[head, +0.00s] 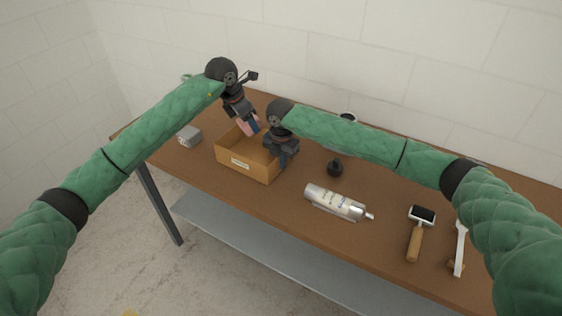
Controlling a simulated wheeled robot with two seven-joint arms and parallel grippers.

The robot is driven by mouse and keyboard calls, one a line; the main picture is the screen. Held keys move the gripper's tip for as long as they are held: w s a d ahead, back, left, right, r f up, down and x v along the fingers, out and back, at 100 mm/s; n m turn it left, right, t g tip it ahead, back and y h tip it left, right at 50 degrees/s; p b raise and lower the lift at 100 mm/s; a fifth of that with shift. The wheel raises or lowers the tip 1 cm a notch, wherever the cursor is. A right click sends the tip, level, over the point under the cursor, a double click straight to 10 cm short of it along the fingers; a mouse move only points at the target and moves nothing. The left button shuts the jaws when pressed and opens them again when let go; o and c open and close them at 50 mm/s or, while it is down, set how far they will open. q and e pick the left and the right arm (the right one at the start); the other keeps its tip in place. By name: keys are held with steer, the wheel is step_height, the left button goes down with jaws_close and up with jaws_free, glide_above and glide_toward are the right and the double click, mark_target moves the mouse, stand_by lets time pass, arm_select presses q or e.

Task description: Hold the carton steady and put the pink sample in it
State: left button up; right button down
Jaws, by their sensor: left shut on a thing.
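The open carton (236,163), orange-brown with a pale label on its front, stands upright on the table. My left gripper (244,119) points down over the back of the carton and is shut on the pink sample (243,128). The sample's lower end is at about the height of the carton's opening; whether it touches the carton cannot be told. My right gripper (284,158) is at the carton's right side and covers part of that wall. Its fingers are dark and overlap the carton, so I cannot see whether they grip the wall.
A small black object (335,168), a silver bottle (336,202) lying down, a wooden-handled tool (417,232) and a white tool (460,248) lie to the right. The brown table top (270,205) is clear in front of the carton.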

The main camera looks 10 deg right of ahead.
mark_target(236, 120)
arm_select(q)
steer(key=shift+f, duration=4.6)
steer(key=o, duration=1)
steer(key=shift+o, duration=0.2)
steer(key=shift+r, duration=0.1)
steer(key=v, duration=1.1)
steer(key=shift+s+a+r, duration=0.1)
steer(key=shift+a+r, duration=0.05)
steer(key=shift+r, duration=0.2)
